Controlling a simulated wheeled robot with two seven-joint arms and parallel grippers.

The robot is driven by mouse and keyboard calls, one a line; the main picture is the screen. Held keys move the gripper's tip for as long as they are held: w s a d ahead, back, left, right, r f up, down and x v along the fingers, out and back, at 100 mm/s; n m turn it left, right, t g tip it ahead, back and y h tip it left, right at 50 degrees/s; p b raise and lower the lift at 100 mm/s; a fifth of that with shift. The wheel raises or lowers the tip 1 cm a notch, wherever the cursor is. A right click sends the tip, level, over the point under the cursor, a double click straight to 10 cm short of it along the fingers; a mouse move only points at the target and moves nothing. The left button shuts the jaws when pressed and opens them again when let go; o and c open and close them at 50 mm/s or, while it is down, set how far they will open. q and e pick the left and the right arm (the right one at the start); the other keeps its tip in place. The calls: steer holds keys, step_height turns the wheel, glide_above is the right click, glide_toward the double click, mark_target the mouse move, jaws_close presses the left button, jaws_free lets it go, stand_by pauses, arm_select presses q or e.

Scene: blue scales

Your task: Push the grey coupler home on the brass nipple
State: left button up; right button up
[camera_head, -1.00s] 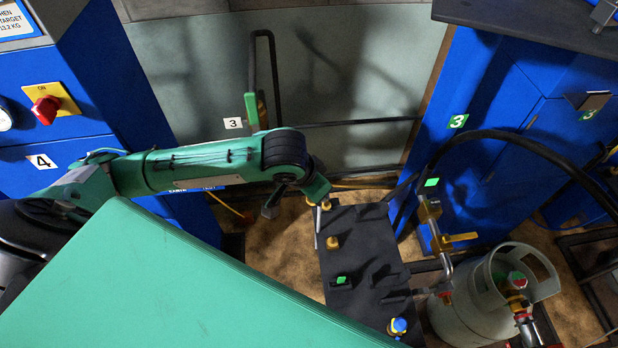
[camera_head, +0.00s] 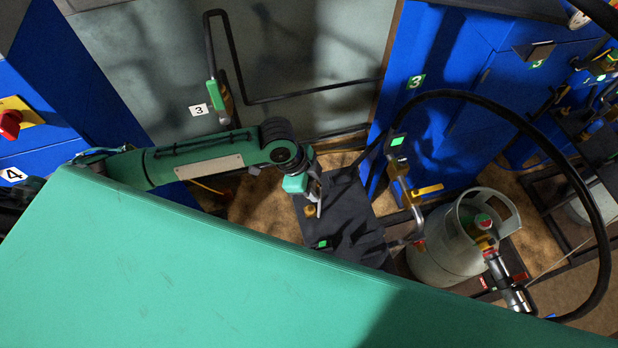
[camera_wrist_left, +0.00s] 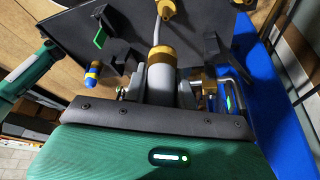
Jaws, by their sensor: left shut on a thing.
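My left gripper (camera_head: 314,192) is low over the black stand (camera_head: 352,215), right by a small brass fitting (camera_head: 310,211). In the left wrist view the gripper is shut on a grey cylindrical piece with a brass collar (camera_wrist_left: 161,54), which looks like the grey coupler. A thin grey stem extends from the collar towards a brass piece (camera_wrist_left: 167,8) at the top edge, perhaps the nipple. I cannot tell whether stem and brass piece touch. The fingertips are partly hidden by the gripper body. My right gripper is not in view.
A green-marked clip (camera_head: 322,244) sits on the stand; a blue-tipped fitting (camera_wrist_left: 92,73) shows in the left wrist view. A grey gas bottle (camera_head: 440,250), a yellow-handled valve (camera_head: 426,190) and a looping black hose (camera_head: 566,160) stand to the right. Blue cabinets (camera_head: 470,90) rise behind.

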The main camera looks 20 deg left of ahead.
mark_target(310, 208)
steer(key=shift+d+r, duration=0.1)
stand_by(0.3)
